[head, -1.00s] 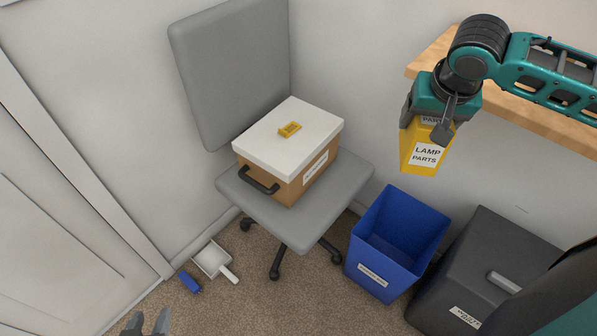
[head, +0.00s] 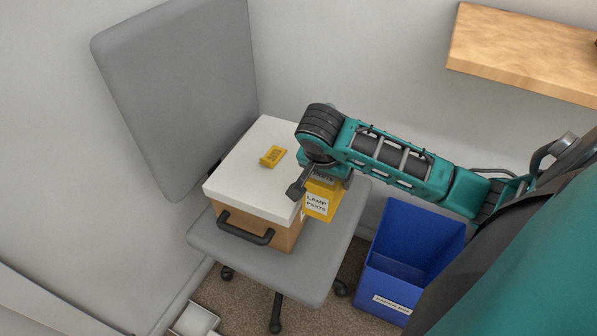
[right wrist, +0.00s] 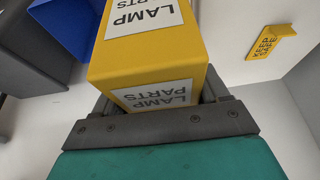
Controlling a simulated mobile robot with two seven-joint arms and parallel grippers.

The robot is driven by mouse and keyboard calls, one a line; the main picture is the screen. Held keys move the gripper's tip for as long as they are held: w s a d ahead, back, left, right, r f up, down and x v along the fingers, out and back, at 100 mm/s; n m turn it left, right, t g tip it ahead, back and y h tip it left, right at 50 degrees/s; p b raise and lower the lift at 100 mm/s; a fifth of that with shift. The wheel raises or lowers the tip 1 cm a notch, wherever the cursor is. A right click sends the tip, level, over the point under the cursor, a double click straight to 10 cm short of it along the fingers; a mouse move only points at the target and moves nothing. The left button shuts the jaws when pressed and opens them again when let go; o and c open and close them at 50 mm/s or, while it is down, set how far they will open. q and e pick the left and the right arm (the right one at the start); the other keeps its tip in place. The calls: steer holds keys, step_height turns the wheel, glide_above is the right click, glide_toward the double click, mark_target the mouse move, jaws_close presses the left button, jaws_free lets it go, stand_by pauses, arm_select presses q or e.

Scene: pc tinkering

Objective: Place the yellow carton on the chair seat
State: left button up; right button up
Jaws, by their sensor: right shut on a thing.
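The yellow carton (head: 318,201), labelled LAMP PARTS, is held in my right gripper (head: 322,178). In the head view it hangs upright just right of the box on the chair. I cannot tell whether its base touches the seat. In the right wrist view the carton (right wrist: 150,58) fills the middle, with the gripper jaws (right wrist: 155,100) shut on it. The grey chair seat (head: 230,260) carries a brown box with a white lid (head: 262,140). Bare seat shows in front of the box and at its right. My left gripper is not in view now.
A black handle (head: 245,228) sticks out from the box front. The grey backrest (head: 175,95) stands behind. A blue bin (head: 415,240) stands right of the chair, and a wooden shelf (head: 520,45) is at upper right.

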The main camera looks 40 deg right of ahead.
step_height(320, 180, down, 19)
steer(key=b, duration=0.7)
steer(key=shift+s+r, duration=0.1)
steer(key=shift+f, duration=0.25)
steer(key=o, duration=0.9)
steer(key=shift+f, duration=0.1)
steer(key=shift+o, duration=0.2)
